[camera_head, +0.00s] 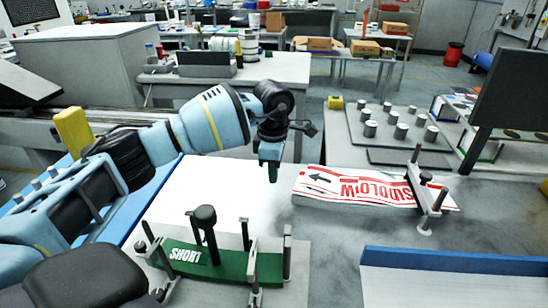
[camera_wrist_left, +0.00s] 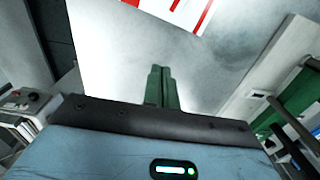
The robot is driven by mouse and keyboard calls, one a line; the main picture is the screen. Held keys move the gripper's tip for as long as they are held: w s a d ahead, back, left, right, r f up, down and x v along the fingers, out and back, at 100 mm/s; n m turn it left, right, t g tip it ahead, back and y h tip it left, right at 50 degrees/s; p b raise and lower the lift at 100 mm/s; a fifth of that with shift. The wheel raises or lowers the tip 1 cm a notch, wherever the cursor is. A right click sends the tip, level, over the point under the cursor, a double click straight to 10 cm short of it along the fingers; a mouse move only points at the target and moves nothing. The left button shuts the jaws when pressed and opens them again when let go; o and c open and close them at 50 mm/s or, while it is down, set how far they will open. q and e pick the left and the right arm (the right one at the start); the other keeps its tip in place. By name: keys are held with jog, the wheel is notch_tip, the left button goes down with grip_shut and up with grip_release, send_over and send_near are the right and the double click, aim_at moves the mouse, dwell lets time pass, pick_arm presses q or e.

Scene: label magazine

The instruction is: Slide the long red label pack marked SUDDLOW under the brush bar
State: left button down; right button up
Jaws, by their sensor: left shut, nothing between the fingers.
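The long red and white label pack (camera_head: 345,187) marked SUDDLOW lies on the grey table right of centre, with a black arrow on its left part. A pale bar on posts (camera_head: 431,208), seemingly the brush bar, crosses over its right part; a short end shows beyond it. How closely the bar touches the pack is unclear. My left gripper (camera_head: 273,172) is shut and empty, left of the pack's left end and apart from it. In the left wrist view, its green fingers (camera_wrist_left: 161,86) are together, and part of the pack (camera_wrist_left: 178,10) shows at the top edge.
A green pack (camera_head: 225,262) marked SHORT sits among upright posts at the front. A blue-edged tray (camera_head: 450,262) stands front right. A plate with several metal cylinders (camera_head: 395,128) is behind the pack. A dark panel (camera_head: 510,90) rises at the right. The white surface (camera_head: 215,195) is clear.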

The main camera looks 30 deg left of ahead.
aim_at(289, 193)
pick_arm(q)
notch_tip(289, 193, down, 3)
jog(key=shift+f, duration=0.15)
jog(key=shift+w+d+r, duration=0.15)
jog(key=shift+w+d, duration=0.15)
jog(key=shift+d, duration=0.35)
jog(key=shift+w+d+r, duration=0.1)
jog(key=shift+w+d, duration=0.2)
jog(key=shift+d, duration=0.3)
jog(key=shift+w+d+p, duration=0.25)
jog(key=shift+d+p, duration=0.05)
jog(key=shift+d, duration=0.3)
